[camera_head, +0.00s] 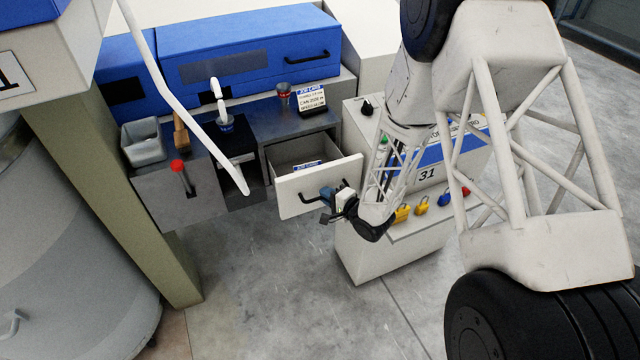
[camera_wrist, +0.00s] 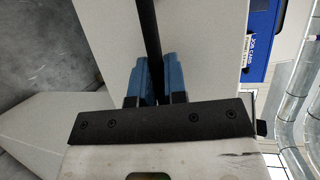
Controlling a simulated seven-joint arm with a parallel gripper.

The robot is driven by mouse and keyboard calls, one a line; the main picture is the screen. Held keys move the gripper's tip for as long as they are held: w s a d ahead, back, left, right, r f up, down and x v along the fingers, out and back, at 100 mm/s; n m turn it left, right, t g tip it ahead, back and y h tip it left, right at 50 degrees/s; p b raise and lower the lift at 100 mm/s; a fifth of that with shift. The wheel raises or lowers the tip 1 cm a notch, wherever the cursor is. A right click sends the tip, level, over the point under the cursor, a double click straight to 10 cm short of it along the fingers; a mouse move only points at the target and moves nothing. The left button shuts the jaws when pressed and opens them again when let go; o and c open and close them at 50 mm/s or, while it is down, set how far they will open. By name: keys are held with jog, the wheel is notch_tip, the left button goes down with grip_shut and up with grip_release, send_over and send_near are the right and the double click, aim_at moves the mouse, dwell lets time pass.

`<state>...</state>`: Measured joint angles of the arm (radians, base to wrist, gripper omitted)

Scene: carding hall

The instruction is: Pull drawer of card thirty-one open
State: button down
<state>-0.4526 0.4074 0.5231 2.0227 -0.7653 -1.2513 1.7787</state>
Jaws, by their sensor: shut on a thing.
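The drawer (camera_head: 290,197) has a white front and stands out from under the grey worktop, with its inside showing and a blue-and-white card in it. Its black bar handle (camera_head: 308,188) is on the front. My gripper (camera_head: 328,196) is at the right part of the handle. In the wrist view, the blue fingers of my gripper (camera_wrist: 157,72) are shut on the dark handle bar (camera_wrist: 150,30), one on each side. The white drawer front (camera_wrist: 200,30) lies behind them. A white control console (camera_head: 427,174) marked 31 stands right of the drawer.
The floor (camera_head: 270,270) before the drawer is clear.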

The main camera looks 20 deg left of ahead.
jog(key=shift+s+d, duration=0.9)
jog(key=shift+d, duration=0.05)
jog(key=c, duration=1.2)
grip_release()
jog(key=shift+o, duration=0.2)
jog(key=v, duration=0.7)
jog(key=shift+s+d, duration=0.15)
jog(key=shift+d, duration=0.2)
jog(key=shift+r, duration=0.1)
